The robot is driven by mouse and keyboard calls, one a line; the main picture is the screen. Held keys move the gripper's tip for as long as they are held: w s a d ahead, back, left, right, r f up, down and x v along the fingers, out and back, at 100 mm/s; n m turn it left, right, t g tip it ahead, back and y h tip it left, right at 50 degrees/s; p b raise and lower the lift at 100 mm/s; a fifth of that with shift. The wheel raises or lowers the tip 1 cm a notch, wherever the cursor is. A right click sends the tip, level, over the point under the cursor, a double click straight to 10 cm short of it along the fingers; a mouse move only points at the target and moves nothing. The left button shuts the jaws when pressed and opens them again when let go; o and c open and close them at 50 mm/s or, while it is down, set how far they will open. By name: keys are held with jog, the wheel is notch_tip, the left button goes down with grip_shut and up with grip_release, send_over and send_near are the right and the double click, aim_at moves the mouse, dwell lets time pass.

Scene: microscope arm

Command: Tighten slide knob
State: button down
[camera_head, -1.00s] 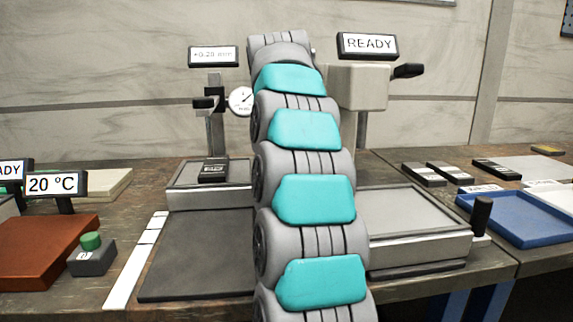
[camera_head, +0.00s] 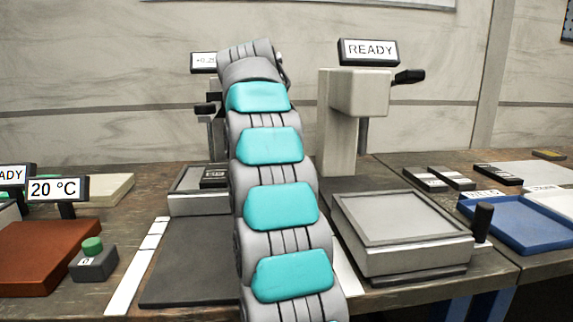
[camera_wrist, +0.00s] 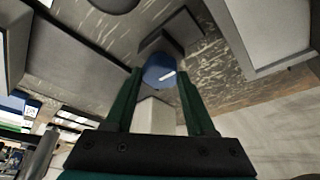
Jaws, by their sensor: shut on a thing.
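A blue knob (camera_wrist: 158,72) with a white mark sits between the fingertips of my gripper (camera_wrist: 160,76) in the wrist view. The green fingers are shut on its two sides. The knob stands out from a dark block (camera_wrist: 184,32). In the head view my arm hides the gripper and the knob. The arm's far end is in front of the gauge stand (camera_head: 203,108), whose dial and most of whose display (camera_head: 200,62) are covered.
A grey machine (camera_head: 358,94) with a READY display stands right of my arm, its low platform (camera_head: 405,226) in front. A green-button box (camera_head: 93,260) and a brown plate (camera_head: 45,255) are at left. A blue tray (camera_head: 525,222) is at right.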

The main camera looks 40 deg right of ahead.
jog(key=shift+r, duration=0.1)
jog(key=shift+c, duration=1.2)
grip_release()
